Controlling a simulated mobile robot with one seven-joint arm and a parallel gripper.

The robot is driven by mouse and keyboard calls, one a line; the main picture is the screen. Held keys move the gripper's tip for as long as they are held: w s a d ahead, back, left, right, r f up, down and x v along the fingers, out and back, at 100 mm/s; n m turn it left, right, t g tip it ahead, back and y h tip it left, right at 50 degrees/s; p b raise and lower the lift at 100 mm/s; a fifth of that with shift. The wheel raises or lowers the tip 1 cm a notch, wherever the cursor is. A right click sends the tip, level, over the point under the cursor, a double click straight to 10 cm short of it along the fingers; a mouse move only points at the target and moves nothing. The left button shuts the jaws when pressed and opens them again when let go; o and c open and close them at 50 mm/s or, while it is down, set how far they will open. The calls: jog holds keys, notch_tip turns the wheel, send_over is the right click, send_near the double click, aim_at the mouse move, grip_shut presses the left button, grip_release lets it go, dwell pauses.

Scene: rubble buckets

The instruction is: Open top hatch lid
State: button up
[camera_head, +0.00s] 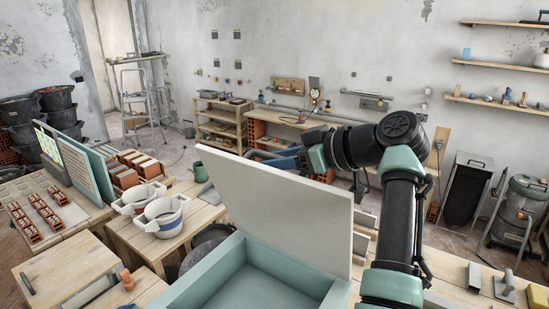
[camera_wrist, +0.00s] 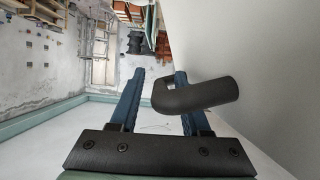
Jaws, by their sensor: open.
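The hatch lid (camera_head: 285,205) is a pale flat panel. In the head view it stands raised, steeply tilted, at the back of an open teal box (camera_head: 193,273) with an empty inside. In the wrist view the lid (camera_wrist: 260,65) fills the right side, and a dark bent handle (camera_wrist: 200,94) sticks out from it. My gripper (camera_wrist: 160,75) has its two blue fingers apart. The handle's end lies between them, and the handle crosses over the right finger; I cannot tell whether they touch. In the head view my gripper (camera_head: 285,152) is behind the lid's top edge, its fingertips partly hidden.
White buckets (camera_head: 164,215) stand on a wooden table left of the box. A wooden board (camera_head: 65,270) lies at the front left. A trowel (camera_head: 505,285) lies on the right bench. A workbench (camera_head: 290,117) and ladder (camera_head: 145,100) stand further back.

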jog(key=shift+d+r, duration=0.1)
jog(key=shift+r, duration=0.05)
jog(key=b+v, duration=0.6)
jog(key=v, duration=0.6)
jog(key=shift+s+d+b, duration=0.25)
jog(key=shift+s+b, duration=0.05)
jog(key=shift+b, duration=0.05)
jog(key=shift+r, duration=0.1)
